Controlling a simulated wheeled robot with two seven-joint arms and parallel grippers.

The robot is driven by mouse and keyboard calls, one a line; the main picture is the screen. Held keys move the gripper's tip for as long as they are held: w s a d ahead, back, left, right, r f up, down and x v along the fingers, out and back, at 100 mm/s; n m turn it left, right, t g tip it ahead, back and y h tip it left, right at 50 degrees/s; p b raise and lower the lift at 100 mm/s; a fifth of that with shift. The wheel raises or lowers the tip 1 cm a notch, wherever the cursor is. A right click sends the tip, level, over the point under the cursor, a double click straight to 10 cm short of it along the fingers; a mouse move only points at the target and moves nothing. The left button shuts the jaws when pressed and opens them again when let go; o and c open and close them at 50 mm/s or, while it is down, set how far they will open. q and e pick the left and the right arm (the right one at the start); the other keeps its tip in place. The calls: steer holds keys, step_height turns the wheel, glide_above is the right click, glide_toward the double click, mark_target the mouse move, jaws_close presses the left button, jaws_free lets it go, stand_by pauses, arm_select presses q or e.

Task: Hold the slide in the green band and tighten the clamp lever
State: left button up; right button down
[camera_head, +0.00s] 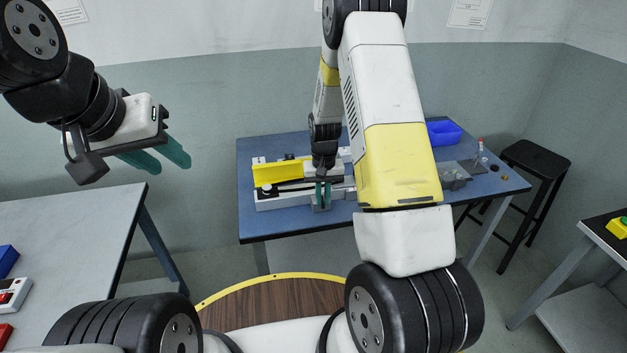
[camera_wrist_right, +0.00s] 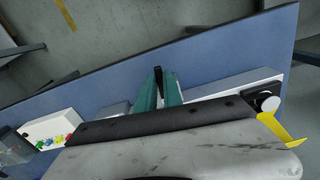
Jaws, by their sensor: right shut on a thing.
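A white rail unit (camera_head: 280,202) with a yellow panel (camera_head: 278,174) stands on the blue table. My right gripper (camera_head: 322,195) points down at the front of this unit, with its teal fingers close together around a small part. In the right wrist view its fingers (camera_wrist_right: 159,90) hide most of that part, so I cannot tell whether it is the slide or the lever. A grey block (camera_head: 320,208) shows just below the fingers. The green band and clamp lever cannot be made out. My left gripper (camera_head: 158,156) is open and empty, high to the left of the table.
The blue table (camera_head: 300,226) also carries a blue bin (camera_head: 443,132), a grey fixture (camera_head: 453,178) and small parts at the right. A black stool (camera_head: 537,158) stands beyond it. A grey table (camera_head: 75,235) is at the left; a button box (camera_head: 618,227) sits at the right.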

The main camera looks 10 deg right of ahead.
steer(key=shift+a, duration=0.1)
steer(key=m, duration=0.2)
steer(key=a+m, duration=0.1)
steer(key=m, duration=0.2)
steer(key=shift+w+a+m, duration=0.35)
steer(key=shift+a+m, duration=0.05)
steer(key=m, duration=0.2)
steer(key=shift+w+a+m, duration=0.3)
steer(key=shift+a, duration=0.05)
steer(key=shift+w+a+m, duration=0.2)
steer(key=shift+w+m, duration=0.05)
steer(key=shift+m, duration=0.65)
steer(key=shift+w+a+m, duration=0.15)
steer(key=shift+w+m, duration=0.1)
steer(key=shift+m, duration=0.65)
steer(key=c, duration=1.5)
jaws_free()
steer(key=shift+r, duration=3.95)
